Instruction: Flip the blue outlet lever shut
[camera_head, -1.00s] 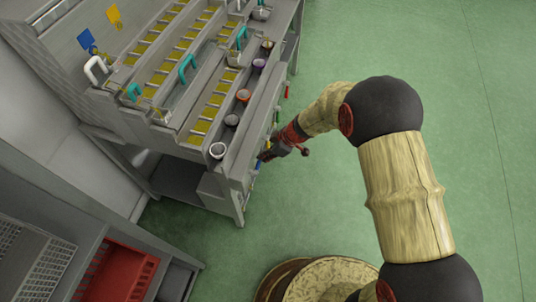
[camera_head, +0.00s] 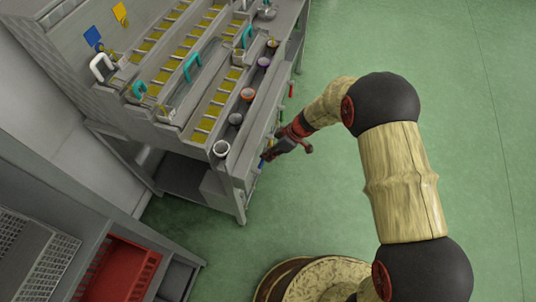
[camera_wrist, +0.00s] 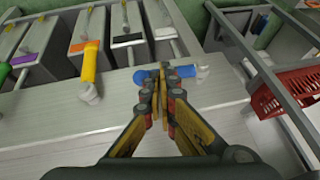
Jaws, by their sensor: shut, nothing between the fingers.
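The blue lever (camera_wrist: 184,71) lies sideways across the grey front of the bench in the wrist view, with its pale pivot (camera_wrist: 203,73) at its right end. My gripper (camera_wrist: 160,98) is shut and empty. Its fingertips overlap the middle of the lever and hide part of it; I cannot tell whether they touch. In the head view, my gripper (camera_head: 268,155) is at the bench's front side, near its close corner, and a small bit of blue shows beside it.
A yellow lever (camera_wrist: 89,63) stands left of the blue one, at right angles to it. Green floor right of the bench (camera_head: 225,163) is clear.

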